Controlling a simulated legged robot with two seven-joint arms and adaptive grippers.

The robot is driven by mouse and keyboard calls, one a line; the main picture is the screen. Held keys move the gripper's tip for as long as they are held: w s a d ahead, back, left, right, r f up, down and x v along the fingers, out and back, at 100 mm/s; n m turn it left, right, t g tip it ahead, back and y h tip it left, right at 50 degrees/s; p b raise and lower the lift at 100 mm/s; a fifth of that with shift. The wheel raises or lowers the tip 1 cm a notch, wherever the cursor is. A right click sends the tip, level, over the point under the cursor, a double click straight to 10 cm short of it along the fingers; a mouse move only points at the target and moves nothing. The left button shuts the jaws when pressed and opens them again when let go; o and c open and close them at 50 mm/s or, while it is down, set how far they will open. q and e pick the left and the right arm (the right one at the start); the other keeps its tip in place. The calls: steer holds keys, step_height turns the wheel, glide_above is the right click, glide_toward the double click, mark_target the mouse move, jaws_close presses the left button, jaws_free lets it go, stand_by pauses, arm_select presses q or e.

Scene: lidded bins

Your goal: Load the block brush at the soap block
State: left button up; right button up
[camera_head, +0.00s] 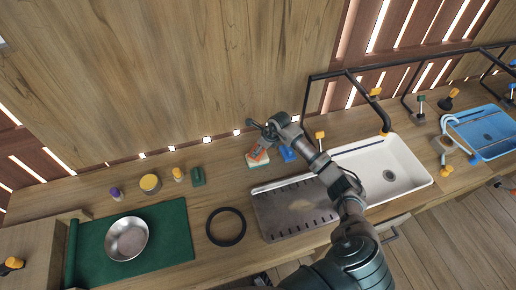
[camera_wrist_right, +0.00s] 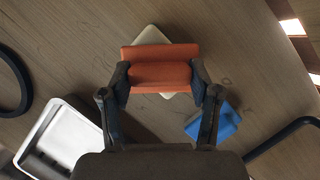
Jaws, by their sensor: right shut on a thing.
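My right gripper (camera_head: 268,135) is shut on the orange block brush (camera_wrist_right: 160,70), with one finger on each short side in the right wrist view. A pale cream soap block (camera_wrist_right: 152,36) lies on the counter under the brush, set at an angle and mostly hidden by it. I cannot tell whether brush and soap touch. In the head view the orange brush (camera_head: 254,152) and the pale soap show together below the gripper, at the back of the counter. My left gripper is not in view.
A blue block (camera_wrist_right: 213,122) lies close by on the right. A grey drainboard (camera_head: 290,210) and white sink (camera_head: 415,178) are in front and to the right, with a black faucet (camera_head: 350,73). A black ring (camera_head: 226,240), green mat (camera_head: 175,222) and metal bowl (camera_head: 127,238) are left.

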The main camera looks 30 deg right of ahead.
steer(key=shift+d+f, duration=0.1)
steer(key=shift+d, duration=0.05)
steer(key=shift+a+f, duration=0.2)
steer(key=shift+d+f+b, duration=0.15)
steer(key=shift+b, duration=0.15)
stand_by(0.4)
steer(key=shift+f, duration=0.1)
stand_by(0.7)
steer(key=shift+r+p, duration=2.15)
steer(key=shift+r, duration=1.45)
